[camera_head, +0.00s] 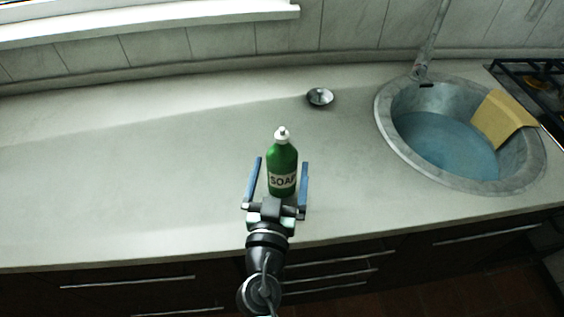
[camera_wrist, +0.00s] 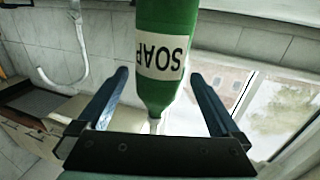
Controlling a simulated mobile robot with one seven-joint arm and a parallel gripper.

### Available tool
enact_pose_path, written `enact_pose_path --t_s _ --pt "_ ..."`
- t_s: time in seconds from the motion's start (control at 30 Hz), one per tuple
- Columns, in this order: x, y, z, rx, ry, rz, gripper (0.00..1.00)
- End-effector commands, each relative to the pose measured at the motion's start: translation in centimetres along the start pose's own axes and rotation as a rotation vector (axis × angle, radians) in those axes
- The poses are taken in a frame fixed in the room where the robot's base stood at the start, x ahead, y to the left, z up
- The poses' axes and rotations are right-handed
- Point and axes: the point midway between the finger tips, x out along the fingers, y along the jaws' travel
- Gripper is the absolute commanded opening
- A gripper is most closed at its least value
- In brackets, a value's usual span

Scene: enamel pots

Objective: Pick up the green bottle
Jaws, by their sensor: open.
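The green bottle (camera_head: 283,165) has a white pump top and a white label reading SOAP. It stands upright on the counter (camera_head: 150,170). My gripper (camera_head: 279,170) is open, with one blue finger on each side of the bottle. In the wrist view the bottle (camera_wrist: 165,50) appears upside down between the open fingers of my gripper (camera_wrist: 160,75). Gaps show between the bottle and both fingers, so I see no contact. The bottle's base is cut off at the top of the wrist view.
A round sink (camera_head: 388,140) with a faucet (camera_head: 428,45) is at the right, with a yellow cloth (camera_head: 503,118) over its rim. A small metal dish (camera_head: 320,97) lies behind the bottle. A stove (camera_head: 540,85) is at the far right. The counter's left side is clear.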

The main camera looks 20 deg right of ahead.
Motion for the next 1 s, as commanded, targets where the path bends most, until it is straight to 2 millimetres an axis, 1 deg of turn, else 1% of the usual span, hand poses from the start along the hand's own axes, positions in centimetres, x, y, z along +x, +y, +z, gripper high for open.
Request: enact_pose_path --t_s 0.03,0.1,0.2,0.47,0.5,0.67,0.7,0.77,0.9,0.97,1.0 --pt "0.8 0.2 -0.4 -0.002 0.001 0.003 1.0" --pt "1.6 0.1 -0.2 -0.001 0.001 0.002 1.0" --pt "2.3 0.1 -0.1 -0.001 0.0 0.001 1.0" --pt "2.4 0.1 0.0 -0.001 0.0 0.001 1.0" --pt "2.4 0.1 0.0 -0.001 0.0 0.001 0.93" --pt "2.4 0.1 0.0 -0.001 0.0 0.001 0.64" --pt "2.4 0.1 0.0 -0.001 0.0 0.001 0.57" --pt "2.4 0.1 0.0 -0.001 0.0 0.001 0.46" --pt "2.4 0.1 0.0 -0.001 0.0 0.001 0.21" --pt "2.4 0.1 0.0 0.0 0.0 0.001 0.1" --pt "2.4 0.1 0.0 0.0 0.0 0.001 0.03"
